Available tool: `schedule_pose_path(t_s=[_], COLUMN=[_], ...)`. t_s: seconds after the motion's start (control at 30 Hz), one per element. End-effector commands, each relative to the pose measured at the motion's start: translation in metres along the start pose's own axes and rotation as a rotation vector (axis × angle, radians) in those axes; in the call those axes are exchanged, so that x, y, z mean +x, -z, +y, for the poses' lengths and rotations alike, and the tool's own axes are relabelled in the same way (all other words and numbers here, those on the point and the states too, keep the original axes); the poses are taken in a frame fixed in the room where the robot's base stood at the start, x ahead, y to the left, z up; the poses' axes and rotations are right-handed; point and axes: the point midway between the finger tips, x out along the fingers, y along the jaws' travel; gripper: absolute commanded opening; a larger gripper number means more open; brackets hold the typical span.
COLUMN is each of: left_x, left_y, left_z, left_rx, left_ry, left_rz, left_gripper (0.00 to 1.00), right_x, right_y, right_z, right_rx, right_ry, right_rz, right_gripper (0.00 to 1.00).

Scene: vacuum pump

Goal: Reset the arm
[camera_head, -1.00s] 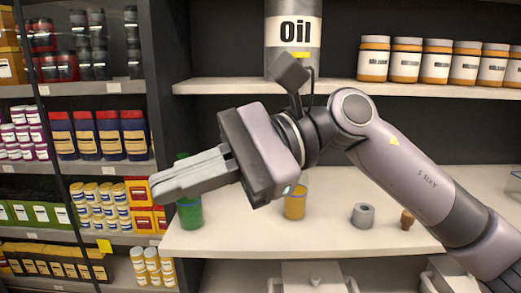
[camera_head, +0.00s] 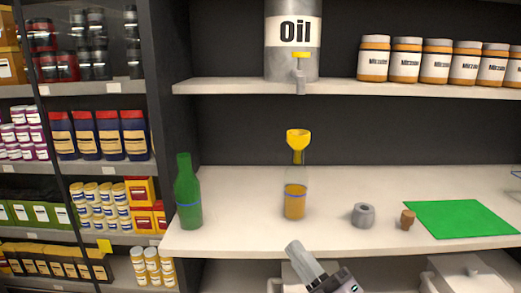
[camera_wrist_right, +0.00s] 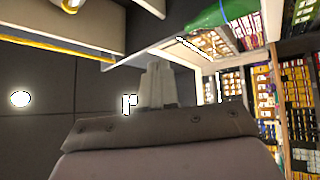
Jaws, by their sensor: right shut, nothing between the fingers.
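My right gripper (camera_head: 297,252) shows at the bottom middle of the head view, below and in front of the worktop's front edge. Its fingers are together, with nothing between them. In the right wrist view the shut fingers (camera_wrist_right: 158,84) point away from the camera, with shelving beyond them. Most of the right arm is out of the head view. My left gripper is not in view.
On the white worktop (camera_head: 250,232) stand a green bottle (camera_head: 189,200), a clear bottle (camera_head: 295,203) holding amber liquid with a yellow funnel (camera_head: 298,137) in its top, a grey ring (camera_head: 363,215), a cork (camera_head: 407,220) and a green mat (camera_head: 462,218). An oil drum (camera_head: 293,60) stands above.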

Motion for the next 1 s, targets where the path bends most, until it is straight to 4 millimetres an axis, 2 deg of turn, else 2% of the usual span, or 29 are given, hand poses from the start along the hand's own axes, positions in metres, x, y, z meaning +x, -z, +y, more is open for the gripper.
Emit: schedule_pose_path(t_s=[0.03,0.1,0.17,0.27,0.3,0.5,0.6,0.7,0.8,1.0], left_x=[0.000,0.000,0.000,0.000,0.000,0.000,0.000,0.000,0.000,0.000], left_y=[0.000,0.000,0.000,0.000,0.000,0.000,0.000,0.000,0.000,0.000], left_z=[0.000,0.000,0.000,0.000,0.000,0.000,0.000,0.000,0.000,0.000], left_rx=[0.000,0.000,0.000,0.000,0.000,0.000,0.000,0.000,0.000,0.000], left_ry=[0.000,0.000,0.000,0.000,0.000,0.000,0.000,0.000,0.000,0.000], left_rz=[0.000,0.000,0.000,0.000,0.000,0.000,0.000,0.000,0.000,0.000], left_gripper=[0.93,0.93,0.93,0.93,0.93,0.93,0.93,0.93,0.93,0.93], right_x=[-0.021,-0.050,-0.078,-0.130,-0.153,-0.266,-0.308,-0.335,-0.348,-0.349], right_y=[-0.016,-0.035,-0.050,-0.069,-0.074,-0.082,-0.078,-0.073,-0.070,-0.070], right_z=[-0.017,-0.037,-0.056,-0.085,-0.097,-0.143,-0.156,-0.163,-0.166,-0.166], right_rx=[0.093,0.221,0.330,0.503,0.571,0.867,0.964,1.024,1.052,1.057], right_ry=[0.035,0.076,0.107,0.153,0.169,0.219,0.226,0.229,0.229,0.229], right_rz=[-0.090,-0.212,-0.320,-0.503,-0.578,-0.937,-1.070,-1.155,-1.197,-1.203], right_gripper=[0.00,0.00,0.00,0.00,0.00,0.00,0.00,0.00,0.00,0.00])
